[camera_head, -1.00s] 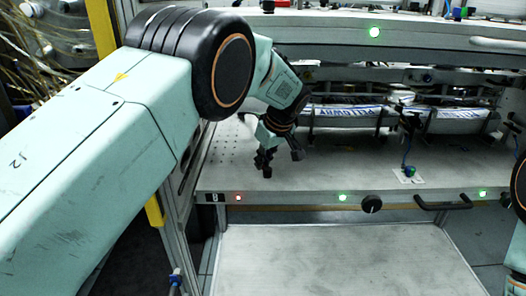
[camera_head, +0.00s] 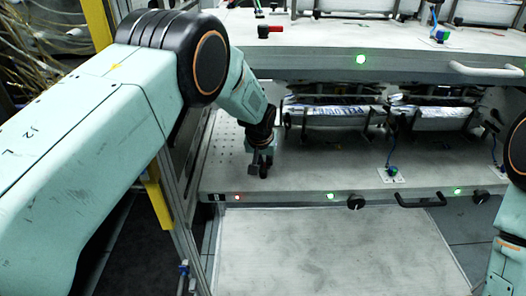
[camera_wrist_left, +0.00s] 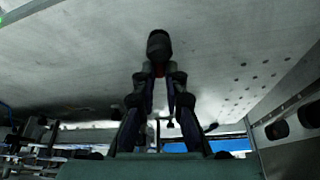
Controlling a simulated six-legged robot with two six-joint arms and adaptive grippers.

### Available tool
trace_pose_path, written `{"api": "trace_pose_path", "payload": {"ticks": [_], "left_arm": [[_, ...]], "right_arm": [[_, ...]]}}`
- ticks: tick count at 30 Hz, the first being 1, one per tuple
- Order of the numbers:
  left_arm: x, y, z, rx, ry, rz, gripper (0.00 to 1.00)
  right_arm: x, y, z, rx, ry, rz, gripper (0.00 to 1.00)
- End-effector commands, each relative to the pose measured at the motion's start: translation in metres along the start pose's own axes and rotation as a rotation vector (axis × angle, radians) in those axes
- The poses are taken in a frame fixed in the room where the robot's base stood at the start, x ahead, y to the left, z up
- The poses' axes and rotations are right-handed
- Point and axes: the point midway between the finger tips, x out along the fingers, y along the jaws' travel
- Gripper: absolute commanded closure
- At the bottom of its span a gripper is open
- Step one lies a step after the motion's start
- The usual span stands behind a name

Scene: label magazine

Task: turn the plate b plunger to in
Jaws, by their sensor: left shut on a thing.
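The plate b plunger (camera_wrist_left: 158,45) shows in the left wrist view as a dark rounded knob with a bit of red at its base, between the fingertips. My left gripper (camera_wrist_left: 160,75) is shut on it. In the head view my left gripper (camera_head: 260,168) points down at the left part of the lower grey plate (camera_head: 310,180). There the gripper hides most of the plunger, and I cannot tell how far it is turned. Only part of my right arm shows at the right edge; its gripper is out of view.
The upper plate (camera_head: 330,55) carries a similar black and red plunger (camera_head: 268,31). Wrapped label rolls (camera_head: 338,112) stand at the back of the lower plate. A black knob (camera_head: 355,202) and a black handle (camera_head: 420,200) are on its front edge. A sensor stand (camera_head: 391,172) is at the right.

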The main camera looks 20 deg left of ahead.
Motion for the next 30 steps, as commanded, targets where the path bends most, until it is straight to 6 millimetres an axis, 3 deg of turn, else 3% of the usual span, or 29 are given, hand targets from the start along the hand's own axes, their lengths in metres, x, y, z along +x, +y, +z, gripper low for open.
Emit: {"api": "trace_pose_path", "payload": {"ticks": [6,14,23,30], "left_arm": [[-0.001,0.002,0.001,0.145,-0.002,0.062,1.0],[0.001,0.006,0.002,0.323,-0.001,0.136,1.0],[0.002,0.01,0.003,0.542,0.002,0.226,1.0],[0.003,0.013,0.006,0.75,0.002,0.312,1.0]], "right_arm": [[-0.021,0.0,0.0,0.0,0.0,0.0,0.68],[-0.025,0.0,0.0,0.0,0.0,0.0,0.68],[-0.011,0.0,0.0,0.0,0.0,0.0,0.68],[0.013,0.0,0.0,0.0,0.0,0.0,0.68]]}}
